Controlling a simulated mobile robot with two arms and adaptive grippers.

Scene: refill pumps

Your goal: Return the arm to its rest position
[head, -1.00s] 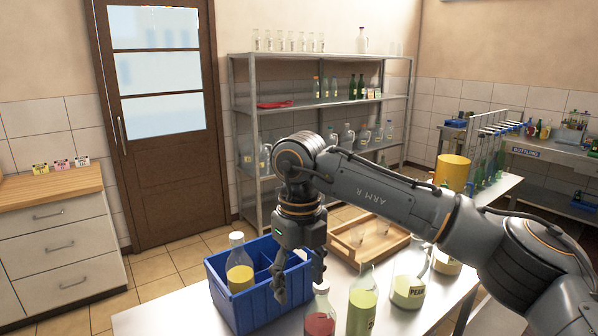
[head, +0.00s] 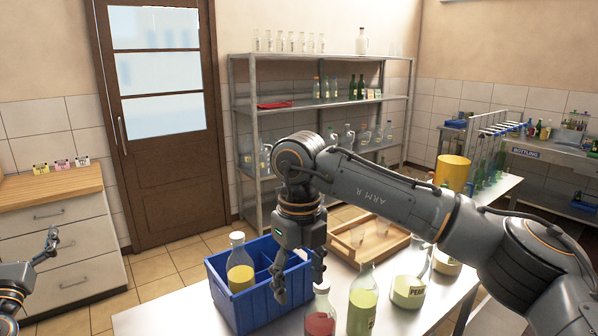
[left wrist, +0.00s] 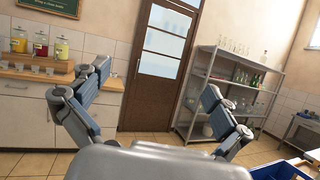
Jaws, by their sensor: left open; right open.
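My right gripper (head: 299,277) points down over the right part of the blue crate (head: 234,312). It is open, with nothing seen between its fingers. A bottle with yellow content (head: 240,272) stands in the crate's left part. My left gripper (head: 48,247) shows at the far left edge of the head view, in front of the drawers and away from the table. In the left wrist view the left gripper's fingers (left wrist: 152,112) are spread wide and empty.
Bottles with red (head: 320,318) and green (head: 362,304) content and a flask (head: 408,288) stand at the table's front. A wooden tray (head: 341,252) lies behind them. A metal shelf (head: 318,104) stands at the back. Drawers (head: 62,245) are at the left.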

